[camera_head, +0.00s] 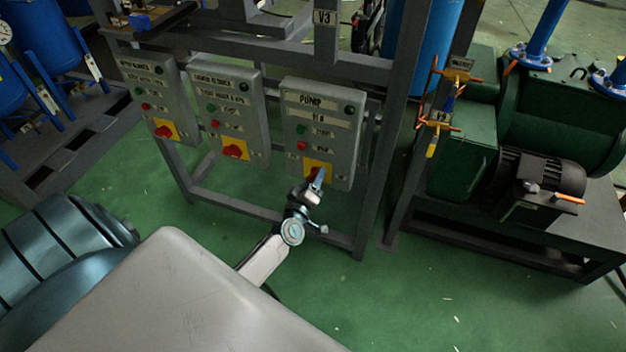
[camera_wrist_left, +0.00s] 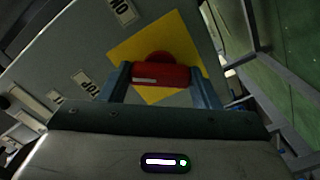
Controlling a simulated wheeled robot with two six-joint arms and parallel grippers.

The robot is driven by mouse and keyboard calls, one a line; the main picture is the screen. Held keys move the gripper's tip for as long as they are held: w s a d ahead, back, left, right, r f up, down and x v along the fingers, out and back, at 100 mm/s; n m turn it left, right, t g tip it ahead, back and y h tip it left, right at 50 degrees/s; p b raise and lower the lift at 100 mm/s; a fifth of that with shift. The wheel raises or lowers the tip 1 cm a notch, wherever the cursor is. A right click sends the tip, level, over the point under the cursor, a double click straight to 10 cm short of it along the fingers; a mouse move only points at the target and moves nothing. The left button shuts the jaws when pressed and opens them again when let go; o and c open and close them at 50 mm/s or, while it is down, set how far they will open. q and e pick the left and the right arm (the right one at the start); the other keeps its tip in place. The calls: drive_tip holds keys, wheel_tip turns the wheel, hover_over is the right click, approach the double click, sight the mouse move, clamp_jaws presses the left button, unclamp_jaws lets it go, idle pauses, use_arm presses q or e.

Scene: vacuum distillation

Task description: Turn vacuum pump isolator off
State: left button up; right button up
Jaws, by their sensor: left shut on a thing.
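The pump control box (camera_head: 318,128) is a grey panel labelled PUMP, the rightmost of three on the frame. Its isolator is a red knob on a yellow square plate (camera_head: 327,164) near the bottom, mostly hidden by my gripper in the head view. In the left wrist view the red isolator knob (camera_wrist_left: 160,75) sits between my fingers on the yellow plate (camera_wrist_left: 192,38). My left gripper (camera_head: 317,181) is shut on the knob, one finger on each side. In the wrist view the left gripper (camera_wrist_left: 163,84) spans the red handle. My right gripper is not in view.
Two similar grey boxes (camera_head: 232,110) with red knobs hang to the left on the dark metal frame (camera_head: 383,150). A green pump with a black motor (camera_head: 540,175) stands at the right. Green floor (camera_head: 420,300) is open in front.

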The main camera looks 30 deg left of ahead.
use_arm(q)
drive_tip(key=shift+f+n+b, duration=0.1)
drive_tip(key=shift+n+b, duration=0.4)
drive_tip(key=shift+n, duration=3.1)
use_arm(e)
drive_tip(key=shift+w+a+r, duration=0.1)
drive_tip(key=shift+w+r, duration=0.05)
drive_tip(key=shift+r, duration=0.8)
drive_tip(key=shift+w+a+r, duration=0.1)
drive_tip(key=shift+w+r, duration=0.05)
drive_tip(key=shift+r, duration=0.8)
use_arm(q)
drive_tip(key=o, duration=1)
